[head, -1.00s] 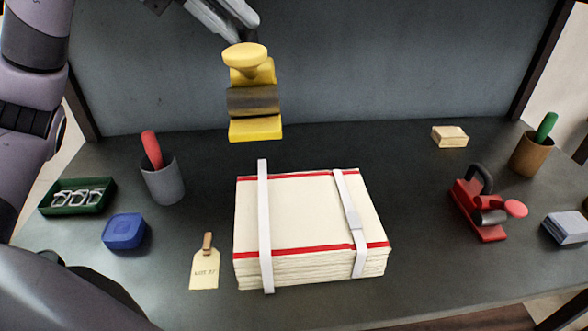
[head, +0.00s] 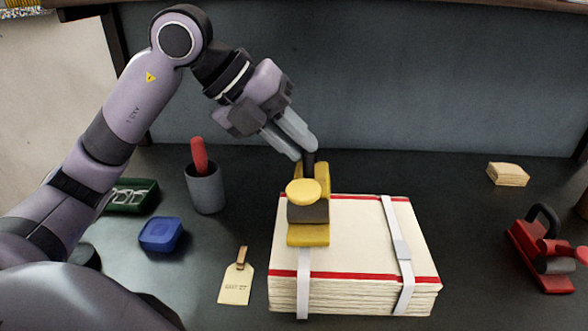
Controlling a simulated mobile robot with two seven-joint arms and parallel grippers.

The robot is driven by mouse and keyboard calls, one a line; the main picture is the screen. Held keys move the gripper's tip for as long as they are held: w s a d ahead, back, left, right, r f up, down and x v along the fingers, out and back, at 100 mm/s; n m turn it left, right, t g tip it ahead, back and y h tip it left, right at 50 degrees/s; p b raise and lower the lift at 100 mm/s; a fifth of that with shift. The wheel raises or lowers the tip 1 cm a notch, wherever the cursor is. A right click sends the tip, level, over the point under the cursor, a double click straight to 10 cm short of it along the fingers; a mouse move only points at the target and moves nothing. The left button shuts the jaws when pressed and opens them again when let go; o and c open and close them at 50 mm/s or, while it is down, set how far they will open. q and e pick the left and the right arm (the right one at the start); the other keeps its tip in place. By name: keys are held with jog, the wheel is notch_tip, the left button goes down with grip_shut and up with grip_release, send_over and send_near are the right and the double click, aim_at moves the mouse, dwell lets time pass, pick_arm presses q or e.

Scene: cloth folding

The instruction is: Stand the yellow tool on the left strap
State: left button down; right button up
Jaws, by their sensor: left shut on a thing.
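The yellow tool (head: 309,236), with a round yellow knob and a dark grey middle, is upright over the left part of the cloth stack (head: 350,235). My left gripper (head: 305,150) is shut on the tool's dark handle at its far end. The left strap (head: 303,285) is white and shows in front of the tool; the tool hides its upper part. I cannot tell whether the tool touches the strap or hangs just above it. My right gripper is out of view.
Left of the stack are a tag (head: 235,285), a blue box (head: 161,234), a grey cup (head: 206,188) with a red handle, and a green tray (head: 140,199). At right are a red tool (head: 530,255) and a beige block (head: 508,174). A grey panel (head: 400,80) stands behind.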

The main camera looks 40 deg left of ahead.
aim_at(315, 177)
pick_arm(q)
jog(key=shift+f+b, duration=0.45)
jog(key=shift+f, duration=1.6)
jog(key=c, duration=1)
grip_release()
jog(key=shift+f, duration=0.15)
jog(key=shift+c, duration=0.2)
jog(key=v, duration=1.2)
